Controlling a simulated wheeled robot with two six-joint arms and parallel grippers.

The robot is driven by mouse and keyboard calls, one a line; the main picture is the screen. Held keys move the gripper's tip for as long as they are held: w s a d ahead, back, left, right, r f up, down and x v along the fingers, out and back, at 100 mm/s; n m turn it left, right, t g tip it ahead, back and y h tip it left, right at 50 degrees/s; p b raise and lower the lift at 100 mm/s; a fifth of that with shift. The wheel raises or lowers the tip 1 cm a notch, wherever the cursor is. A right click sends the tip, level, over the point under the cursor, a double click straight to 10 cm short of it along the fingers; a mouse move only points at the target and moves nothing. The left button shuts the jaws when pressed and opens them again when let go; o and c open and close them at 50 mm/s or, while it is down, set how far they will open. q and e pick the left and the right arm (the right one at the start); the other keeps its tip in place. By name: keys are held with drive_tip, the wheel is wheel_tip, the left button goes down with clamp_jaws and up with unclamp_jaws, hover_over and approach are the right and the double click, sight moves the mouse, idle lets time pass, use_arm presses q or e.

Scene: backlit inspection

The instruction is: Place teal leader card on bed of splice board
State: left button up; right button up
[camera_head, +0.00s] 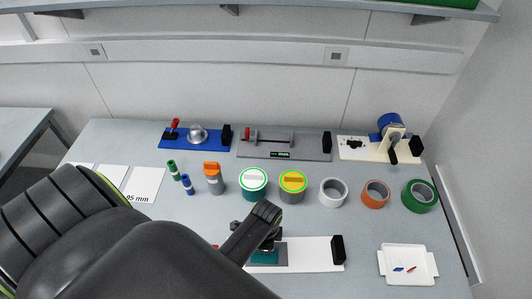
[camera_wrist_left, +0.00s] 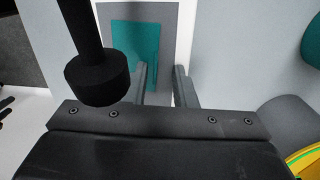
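The splice board is a white base (camera_head: 315,252) at front centre, with a grey bed (camera_wrist_left: 171,15) and a black end block (camera_head: 338,250). The teal leader card (camera_wrist_left: 135,40) lies flat on the grey bed, near its middle; part of it also shows below my arm in the head view (camera_head: 265,257). My left gripper (camera_wrist_left: 163,72) is over the board, its two fingers apart with nothing gripped between them. The left finger overlaps the card in view. A dark clamp plunger (camera_wrist_left: 98,75) hangs close beside the fingers. My right gripper is not in view.
A row of tape rolls and lidded tubs, including a white roll (camera_head: 333,191) and a yellow-topped tub (camera_head: 292,185), stands behind the board. Fixtures line the back, including a blue one (camera_head: 180,136). A white tray (camera_head: 406,280) is at right. My arm hides the front left.

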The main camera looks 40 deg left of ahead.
use_arm(q)
drive_tip(key=shift+s+r, duration=0.1)
drive_tip(key=shift+r, duration=0.65)
wheel_tip(320, 180, up, 11)
drive_tip(key=b, duration=0.1)
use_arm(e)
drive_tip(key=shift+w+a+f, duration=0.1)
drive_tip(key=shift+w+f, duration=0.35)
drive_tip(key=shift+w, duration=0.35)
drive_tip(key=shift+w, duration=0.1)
